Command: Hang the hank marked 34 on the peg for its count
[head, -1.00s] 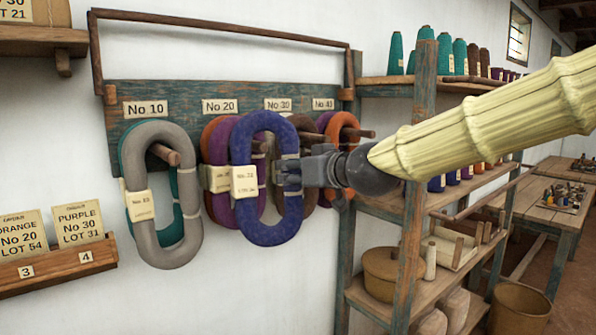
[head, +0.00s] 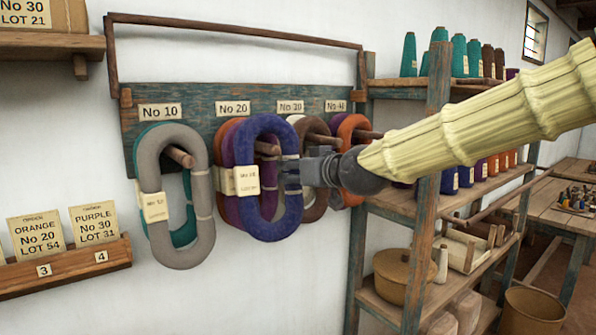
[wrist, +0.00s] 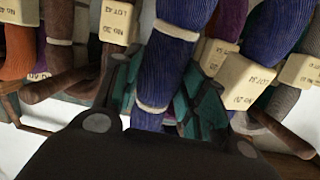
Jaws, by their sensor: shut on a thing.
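A blue hank (head: 248,135) with a cream tag (head: 247,180) hangs upright in my gripper, in front of the peg board (head: 215,95) below the No 20 label (head: 233,108). The tag's print is too small to read surely. My gripper (head: 292,178) is shut on the hank's right side; the wrist view shows blue yarn (wrist: 165,70) between the fingers. The No 20 peg (head: 267,148) shows through the loop's opening. I cannot tell whether it passes through the loop. Purple and orange hanks are partly hidden behind the blue one.
Grey (head: 165,250) and teal hanks hang under No 10, at the left. Brown (head: 318,205) and orange hanks (head: 352,130) hang close at the right, under No 30 and No 40. A shelf rack (head: 440,100) stands right of the board.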

